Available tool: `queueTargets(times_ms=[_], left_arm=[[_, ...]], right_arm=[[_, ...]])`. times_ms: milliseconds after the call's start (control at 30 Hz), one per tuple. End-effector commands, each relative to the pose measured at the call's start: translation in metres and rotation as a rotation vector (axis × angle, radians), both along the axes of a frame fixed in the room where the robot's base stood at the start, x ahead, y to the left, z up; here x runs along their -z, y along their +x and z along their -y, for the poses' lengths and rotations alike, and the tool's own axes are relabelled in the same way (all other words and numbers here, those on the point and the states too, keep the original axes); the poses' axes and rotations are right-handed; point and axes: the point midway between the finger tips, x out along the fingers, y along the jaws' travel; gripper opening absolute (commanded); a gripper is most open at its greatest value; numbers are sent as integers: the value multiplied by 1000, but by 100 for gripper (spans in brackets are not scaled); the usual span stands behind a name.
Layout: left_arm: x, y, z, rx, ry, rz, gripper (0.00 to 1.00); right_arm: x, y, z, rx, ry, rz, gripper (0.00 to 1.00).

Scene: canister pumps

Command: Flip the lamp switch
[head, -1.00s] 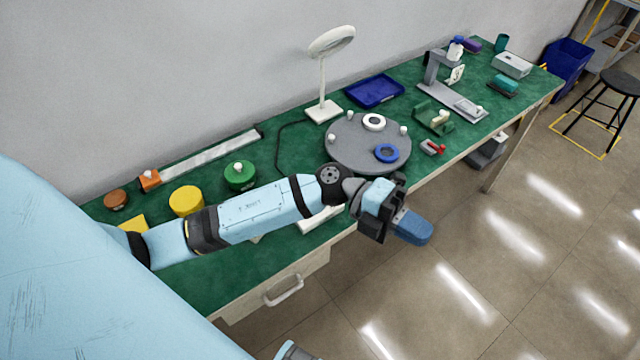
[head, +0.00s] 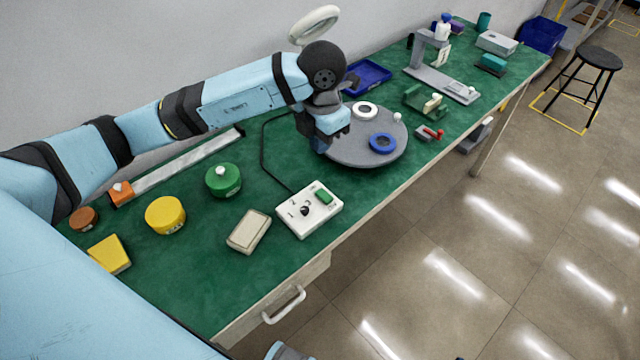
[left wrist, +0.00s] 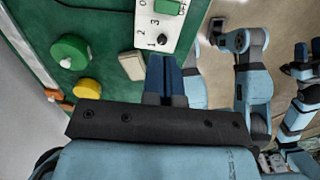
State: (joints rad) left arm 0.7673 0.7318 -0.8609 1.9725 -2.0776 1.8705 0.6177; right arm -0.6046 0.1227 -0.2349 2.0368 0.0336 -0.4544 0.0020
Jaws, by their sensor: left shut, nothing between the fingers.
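The white control box (head: 310,210) lies near the table's front edge. It carries a green rocker switch (head: 323,197) and a black knob (head: 305,210). A black cable joins it from behind. Box, switch (left wrist: 168,7) and knob (left wrist: 162,39) show in the left wrist view, partly cut off at the top. The white ring lamp (head: 314,24) stands at the back; my left arm hides its stem and base. My left gripper (head: 322,145) is above the table, behind the box and apart from it. Its blue fingers (left wrist: 166,75) are shut and empty.
A grey turntable (head: 350,150) with white and blue rings is right beside my left gripper. A beige block (head: 249,231) lies left of the box. Green (head: 223,180) and yellow (head: 165,215) canisters stand further left. The table between box and front edge is bare.

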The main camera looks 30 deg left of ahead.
Motion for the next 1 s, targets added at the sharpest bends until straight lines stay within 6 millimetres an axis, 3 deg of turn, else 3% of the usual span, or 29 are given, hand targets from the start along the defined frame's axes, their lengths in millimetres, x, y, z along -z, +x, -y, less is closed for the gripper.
queueTargets(times_ms=[267, 700, 1000], left_arm=[[13, -1, 1, 0, -3, -3, 0], [101, -1, 0, 0, -4, -4, 0], [136, 0, 0, 1, -4, -1, 0]], right_arm=[[2, -1, 2, -1, -6, -4, 43], [1, -2, 2, -1, -6, -5, 43], [0, -2, 2, -2, -7, -2, 43]])
